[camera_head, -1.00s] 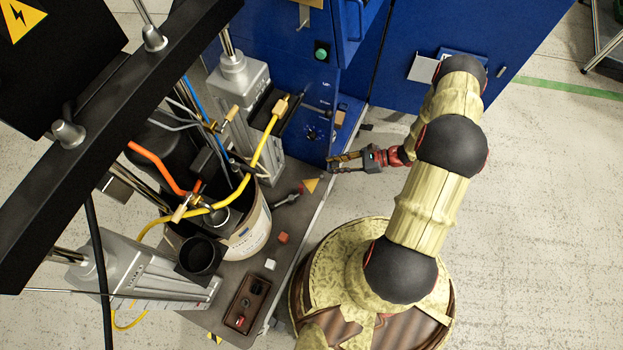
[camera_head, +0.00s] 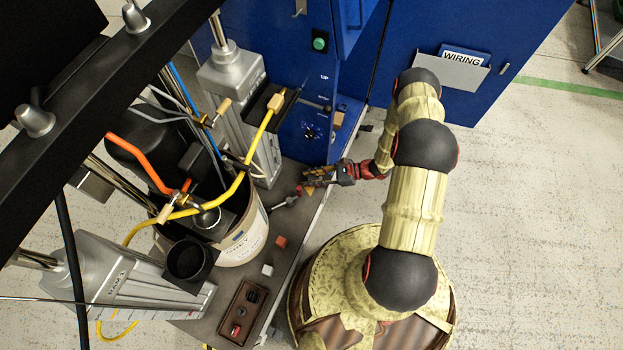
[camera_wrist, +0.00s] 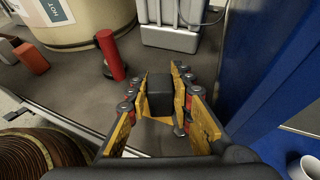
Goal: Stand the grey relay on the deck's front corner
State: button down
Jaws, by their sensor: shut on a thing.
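The relay looks upright. I cannot tell whether the relay's underside touches the deck. In the head view the relay is too small to make out between the fingers.
An orange block (camera_head: 281,241), a white block (camera_head: 267,269), a brown tray (camera_head: 226,328) and a pail (camera_head: 246,242) with hoses are on the deck. A blue cabinet (camera_head: 300,130) rises behind.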

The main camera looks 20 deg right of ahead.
jog(key=c, duration=1.6)
grip_release()
jog(key=shift+o, duration=0.2)
jog(key=shift+r, duration=0.15)
jog(key=p+v, duration=0.4)
jog(key=v, duration=0.8)
